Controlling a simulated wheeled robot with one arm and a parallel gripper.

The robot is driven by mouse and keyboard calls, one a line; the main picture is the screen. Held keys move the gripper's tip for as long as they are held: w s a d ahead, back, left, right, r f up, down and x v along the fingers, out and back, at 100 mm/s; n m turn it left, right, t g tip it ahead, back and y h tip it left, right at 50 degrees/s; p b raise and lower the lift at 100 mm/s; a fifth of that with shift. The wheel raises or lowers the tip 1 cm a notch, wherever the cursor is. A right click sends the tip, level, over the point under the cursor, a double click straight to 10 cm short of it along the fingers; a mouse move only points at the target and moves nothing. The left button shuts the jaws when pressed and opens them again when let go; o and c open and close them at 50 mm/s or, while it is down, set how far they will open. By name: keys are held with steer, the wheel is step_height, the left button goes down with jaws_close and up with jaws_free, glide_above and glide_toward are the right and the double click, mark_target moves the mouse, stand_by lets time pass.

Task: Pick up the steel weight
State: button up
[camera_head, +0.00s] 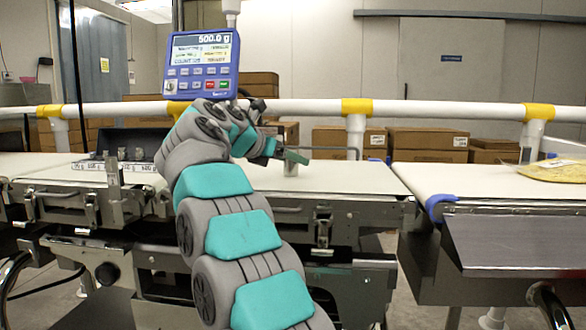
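A small steel weight (290,169) stands upright on the white weighing belt (350,178), right of my arm. My gripper (287,155) is at the weight's upper end, and its greenish finger part covers the top. The fingers are small and partly hidden by my wrist. I cannot tell whether they are open or closed around the weight. The blue display unit (202,62) above the belt reads 500.0 g.
An open dark case (140,142) with several metal weights and labels stands left of my arm. A thin bent rod (335,149) runs beside my gripper. A white rail (300,106) crosses behind.

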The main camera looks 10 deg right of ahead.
steer(key=shift+w+d+f, duration=0.4)
steer(key=shift+w+f, duration=0.1)
steer(key=shift+w, duration=0.05)
steer(key=shift+x, duration=1.7)
steer(key=shift+r, duration=0.15)
jaws_close()
